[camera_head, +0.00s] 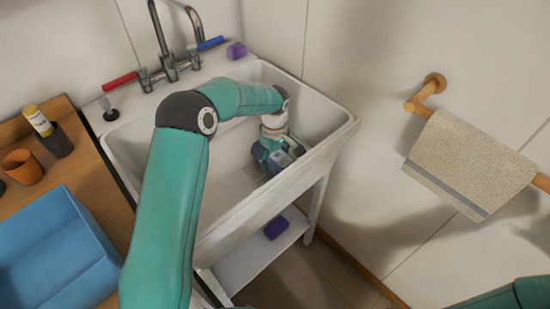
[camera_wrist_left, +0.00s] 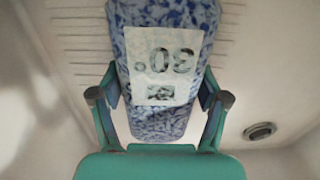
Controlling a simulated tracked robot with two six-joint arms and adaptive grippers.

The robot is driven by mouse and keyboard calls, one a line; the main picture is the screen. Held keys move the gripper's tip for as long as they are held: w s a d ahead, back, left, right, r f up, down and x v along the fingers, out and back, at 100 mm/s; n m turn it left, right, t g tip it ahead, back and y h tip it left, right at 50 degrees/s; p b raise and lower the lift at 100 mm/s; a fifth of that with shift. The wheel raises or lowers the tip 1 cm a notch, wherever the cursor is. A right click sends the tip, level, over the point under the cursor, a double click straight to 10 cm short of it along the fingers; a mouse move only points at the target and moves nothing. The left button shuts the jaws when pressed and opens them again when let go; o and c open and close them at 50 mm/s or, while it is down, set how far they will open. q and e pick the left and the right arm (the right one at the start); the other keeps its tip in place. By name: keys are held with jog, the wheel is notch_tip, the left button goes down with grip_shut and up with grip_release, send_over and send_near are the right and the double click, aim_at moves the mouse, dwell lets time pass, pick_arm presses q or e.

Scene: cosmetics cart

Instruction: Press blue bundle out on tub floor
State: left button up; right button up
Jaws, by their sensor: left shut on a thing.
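The blue bundle (camera_wrist_left: 165,117) is a speckled blue and white block with a pale label reading "30°", upside down in the left wrist view. My left gripper (camera_wrist_left: 160,92) is shut on it, one finger on each side. In the head view, my left gripper (camera_head: 272,150) reaches down inside the white tub (camera_head: 225,215), with the bundle (camera_head: 283,160) at its tip, partly hidden by the gripper. The ribbed tub floor shows behind the bundle in the wrist view; I cannot tell whether they touch. My right gripper is not in view.
A tap with red (camera_head: 120,82) and blue (camera_head: 210,44) handles stands at the tub's back. A purple block (camera_head: 236,50) sits on the back ledge, another (camera_head: 276,228) on the lower shelf. A blue bin (camera_head: 55,245) is left; a towel (camera_head: 465,165) hangs right.

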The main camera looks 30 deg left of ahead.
pick_arm(q)
jog(key=shift+f+b, duration=0.45)
jog(key=shift+f, duration=0.05)
dwell(0.3)
jog(key=shift+f, duration=0.15)
dwell(0.8)
jog(key=shift+b, duration=1.05)
dwell(3.7)
notch_tip(320, 180, up, 15)
jog(key=p, duration=1)
jog(key=shift+r, duration=0.2)
